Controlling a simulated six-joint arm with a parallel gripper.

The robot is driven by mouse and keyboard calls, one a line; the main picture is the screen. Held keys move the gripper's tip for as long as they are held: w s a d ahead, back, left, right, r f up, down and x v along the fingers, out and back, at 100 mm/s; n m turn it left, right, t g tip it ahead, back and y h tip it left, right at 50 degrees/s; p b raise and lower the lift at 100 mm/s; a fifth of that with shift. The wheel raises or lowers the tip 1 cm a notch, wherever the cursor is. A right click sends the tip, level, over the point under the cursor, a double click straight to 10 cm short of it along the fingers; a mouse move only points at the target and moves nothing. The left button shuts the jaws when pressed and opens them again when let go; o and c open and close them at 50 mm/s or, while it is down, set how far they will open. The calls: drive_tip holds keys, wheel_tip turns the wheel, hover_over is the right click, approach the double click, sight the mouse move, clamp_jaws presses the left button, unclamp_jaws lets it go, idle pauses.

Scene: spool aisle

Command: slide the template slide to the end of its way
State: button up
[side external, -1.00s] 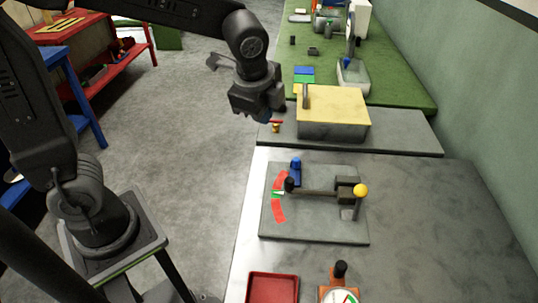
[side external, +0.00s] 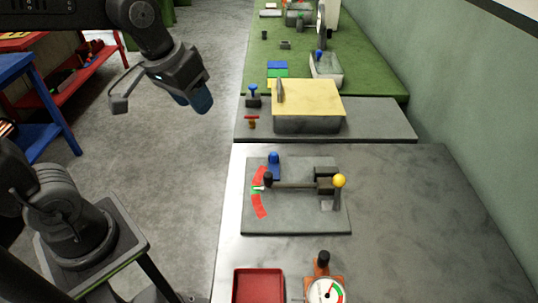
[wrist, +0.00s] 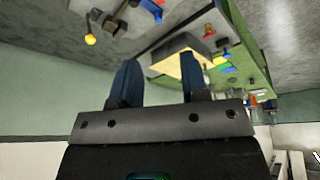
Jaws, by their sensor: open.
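A grey plate (side external: 300,222) on the near bench carries a dark bar (side external: 295,185) with a black knob (side external: 268,180) at its left end. Dark blocks (side external: 324,177) and a yellow ball knob (side external: 340,181) stand at its right. A blue piece (side external: 274,168) and a red and green scale (side external: 260,207) lie at the left. I cannot tell for sure which part is the template slide. My gripper (side external: 195,98) is open and empty in the air, left of the benches and apart from the plate. Its two blue fingers stand apart in the wrist view (wrist: 158,82).
A yellow-topped grey box (side external: 308,100) stands behind the plate, with a blue-topped valve (side external: 253,93) and a small red-handled part (side external: 251,121) beside it. A red tray (side external: 258,288) and a dial gauge (side external: 325,290) sit in front. The bench right of the plate is clear.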

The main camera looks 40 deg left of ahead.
drive_tip(key=shift+o, duration=0.5)
drive_tip(key=w+f+n+g, duration=0.2)
drive_tip(key=w+f, duration=0.2)
drive_tip(key=w, duration=0.8)
drive_tip(key=shift+d+f, duration=0.25)
drive_tip(key=shift+f, duration=0.1)
drive_tip(key=n+g, duration=0.2)
approach(274, 153)
wheel_tip(274, 153, down, 11)
drive_tip(key=shift+c, duration=0.2)
clamp_jaws()
drive_tip(key=shift+w, duration=0.1)
